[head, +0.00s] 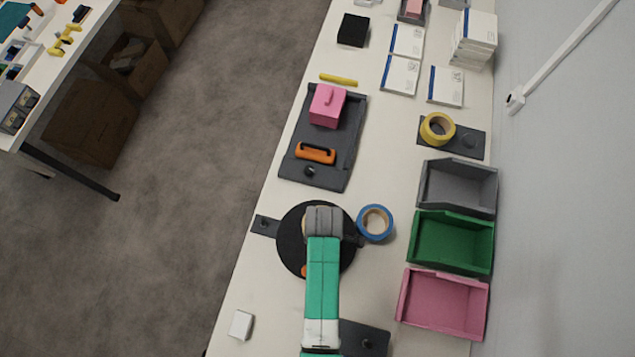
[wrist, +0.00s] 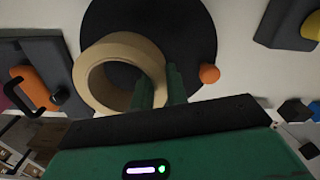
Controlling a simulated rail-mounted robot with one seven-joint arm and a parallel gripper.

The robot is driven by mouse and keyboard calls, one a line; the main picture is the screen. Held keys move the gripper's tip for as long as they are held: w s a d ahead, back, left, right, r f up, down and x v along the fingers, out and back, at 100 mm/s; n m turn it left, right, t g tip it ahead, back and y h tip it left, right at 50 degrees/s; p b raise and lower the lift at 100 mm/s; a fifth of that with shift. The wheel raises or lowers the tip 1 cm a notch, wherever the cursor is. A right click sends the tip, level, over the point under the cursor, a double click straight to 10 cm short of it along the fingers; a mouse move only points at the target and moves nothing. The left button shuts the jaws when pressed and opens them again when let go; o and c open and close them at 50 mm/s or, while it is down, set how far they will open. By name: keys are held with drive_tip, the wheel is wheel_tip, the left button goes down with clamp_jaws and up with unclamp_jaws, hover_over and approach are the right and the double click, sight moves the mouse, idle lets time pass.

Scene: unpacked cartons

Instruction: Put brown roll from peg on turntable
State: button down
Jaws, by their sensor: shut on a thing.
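The brown roll (wrist: 112,60) is a tan ring. In the wrist view my gripper (wrist: 159,86) is shut on its wall, with green fingers on either side. The black turntable (wrist: 205,45) lies behind the roll, with an orange knob (wrist: 209,74) near its rim. In the head view my gripper (head: 322,215) is over the turntable (head: 289,245), and mostly hides the roll (head: 304,228). I cannot tell whether the roll touches the disc. A dark plate with a bare peg (head: 368,343) is at the bottom, partly behind my arm.
A blue roll (head: 375,222) stands close right of the turntable. A grey tray (head: 318,170) with a pink box and orange handle is beyond. Grey, green (head: 450,243) and pink bins line the right. A white block (head: 241,324) lies at the lower left.

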drive_tip(key=shift+s+a, duration=0.15)
drive_tip(key=shift+a, duration=0.05)
drive_tip(key=shift+s+a, duration=0.45)
drive_tip(key=shift+a, duration=0.05)
wheel_tip(320, 180, down, 3)
drive_tip(key=shift+f, duration=0.3)
drive_tip(key=shift+d+f, duration=0.1)
drive_tip(key=shift+f, duration=0.15)
drive_tip(key=c, duration=1.4)
unclamp_jaws()
